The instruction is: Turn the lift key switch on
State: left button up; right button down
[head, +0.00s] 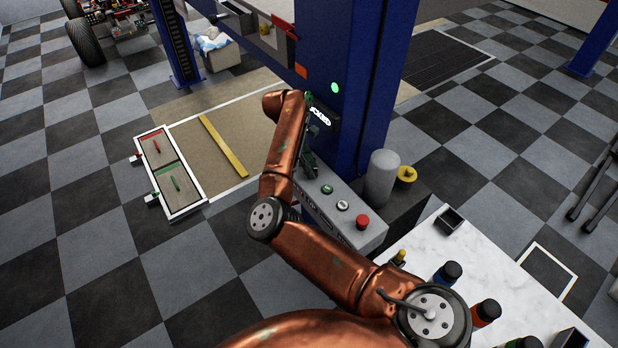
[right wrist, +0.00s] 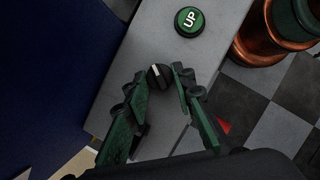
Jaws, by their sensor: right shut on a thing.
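The lift key switch (right wrist: 158,77) is a round black knob with a white pointer mark, on the grey control box (head: 377,236). In the right wrist view the pointer runs nearly up and down, tilted slightly. My right gripper (right wrist: 161,80) is shut on the knob, with a green fingertip at each side. In the head view the right gripper (head: 311,163) is at the far end of the box and the knob is hidden there. A green lamp (head: 335,87) is lit on the blue lift column (head: 374,75). My left gripper is not in view.
The green UP button (right wrist: 190,20) is close to the knob. A white button (head: 343,205) and a red button (head: 362,222) follow along the box. A grey cylinder (head: 381,178) stands beside it. The white table (head: 430,245) holds bottles and small trays.

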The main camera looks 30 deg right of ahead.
jog(key=m+b, duration=0.2)
jog(key=b, duration=0.1)
jog(key=shift+w+f+y, duration=0.1)
jog(key=shift+f+y, duration=0.2)
jog(key=shift+y, duration=0.1)
pick_arm(q)
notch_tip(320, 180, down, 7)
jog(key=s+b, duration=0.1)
jog(key=b, duration=0.1)
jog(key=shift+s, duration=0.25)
pick_arm(e)
jog(key=shift+d+r+m+g+y, duration=0.1)
jog(key=shift+r+m+g+y, duration=0.1)
jog(key=shift+m, duration=0.45)
jog(key=shift+d+r+m+g+y, duration=0.1)
jog(key=shift+m+g+y, duration=0.1)
jog(key=shift+m, duration=0.45)
pick_arm(q)
jog(key=shift+b, duration=0.3)
pick_arm(e)
jog(key=c, duration=1.6)
grip_release()
jog(key=shift+w+r, duration=0.1)
jog(key=shift+r, duration=0.15)
jog(key=v, duration=1.1)
jog(key=shift+r, duration=0.25)
